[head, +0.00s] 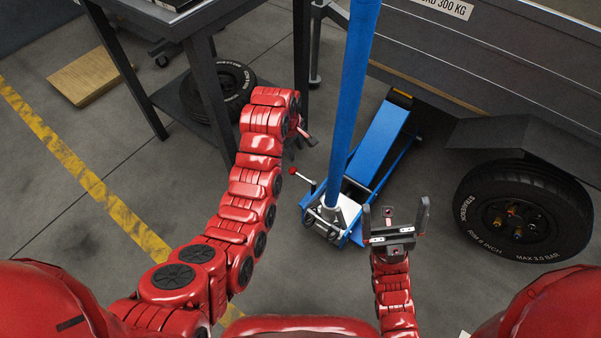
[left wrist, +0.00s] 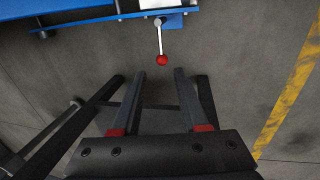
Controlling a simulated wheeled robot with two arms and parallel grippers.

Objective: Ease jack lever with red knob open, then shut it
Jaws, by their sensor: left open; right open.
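The blue jack (head: 379,143) stands on the floor with its long blue handle (head: 350,95) rising steeply. A short metal lever (head: 304,180) with a red knob (head: 293,171) sticks out from the left of the jack's base. In the left wrist view the lever (left wrist: 160,38) points down and its red knob (left wrist: 162,60) is just beyond my fingertips, in line with the gap between them. My left gripper (head: 308,137) is open, above the knob and apart from it; its fingers (left wrist: 159,74) hold nothing. My right gripper (head: 395,210) is open and empty, right of the jack's base.
A trailer wheel (head: 522,210) and fender stand at the right, below the grey trailer side (head: 480,50). A dark table (head: 150,20) with a loose tyre (head: 232,83) beneath stands upper left. A yellow floor line (head: 95,185) crosses open floor at left.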

